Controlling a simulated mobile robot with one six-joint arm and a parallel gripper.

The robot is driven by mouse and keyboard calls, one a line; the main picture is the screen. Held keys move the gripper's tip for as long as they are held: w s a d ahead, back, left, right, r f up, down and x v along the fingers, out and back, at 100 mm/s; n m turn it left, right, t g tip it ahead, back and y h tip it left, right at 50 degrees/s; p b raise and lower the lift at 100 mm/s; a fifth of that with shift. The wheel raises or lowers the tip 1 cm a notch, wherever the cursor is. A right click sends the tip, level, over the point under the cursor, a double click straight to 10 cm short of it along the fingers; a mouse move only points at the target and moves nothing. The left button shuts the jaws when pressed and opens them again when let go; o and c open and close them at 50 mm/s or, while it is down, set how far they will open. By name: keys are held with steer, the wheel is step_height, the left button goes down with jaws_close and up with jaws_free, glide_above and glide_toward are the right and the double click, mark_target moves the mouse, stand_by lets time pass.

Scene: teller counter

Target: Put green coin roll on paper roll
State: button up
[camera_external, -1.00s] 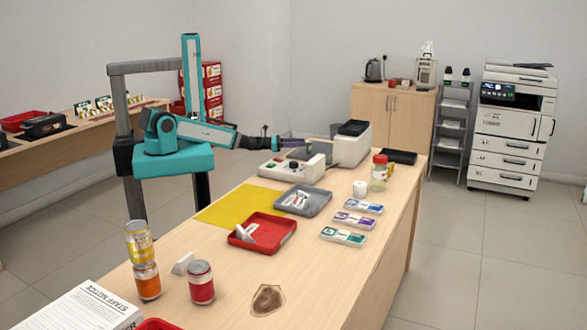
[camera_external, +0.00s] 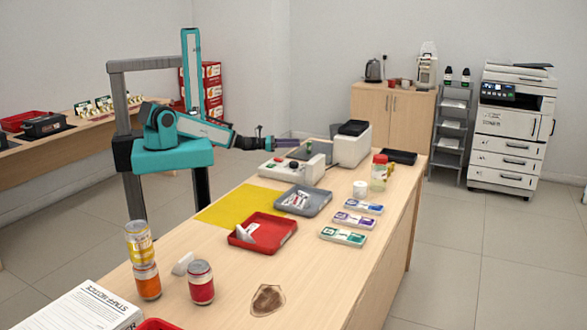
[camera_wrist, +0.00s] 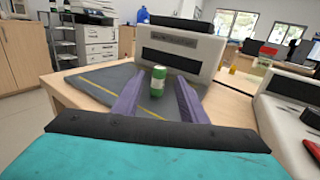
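The green coin roll (camera_wrist: 158,82) stands upright with a pale label band on a dark grey mat (camera_wrist: 97,82). It also shows in the external view (camera_external: 309,147), small, just beyond my gripper's fingertips. My gripper (camera_external: 297,141) is open, with purple fingers reaching level toward the roll. In the wrist view the fingers lie left and right of the roll, with visible gaps on both sides. The white paper roll (camera_external: 360,188) stands on the counter to the right of the grey tray. It is not clearly visible in the wrist view.
A large pale machine (camera_external: 351,145) stands just behind the mat. A white device with knobs (camera_external: 291,170) lies in front of it. A jar (camera_external: 379,173) stands behind the paper roll. The grey tray (camera_external: 322,203), red tray (camera_external: 291,232) and several banknote-like packs (camera_external: 343,237) are nearer.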

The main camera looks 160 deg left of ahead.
steer(key=shift+o, duration=0.4)
steer(key=shift+s+d+f+p, duration=0.15)
steer(key=shift+s+d+p, duration=0.05)
steer(key=shift+d+p, duration=0.6)
steer(key=shift+d+f, duration=0.1)
steer(key=shift+f, duration=0.1)
steer(key=shift+f, duration=0.15)
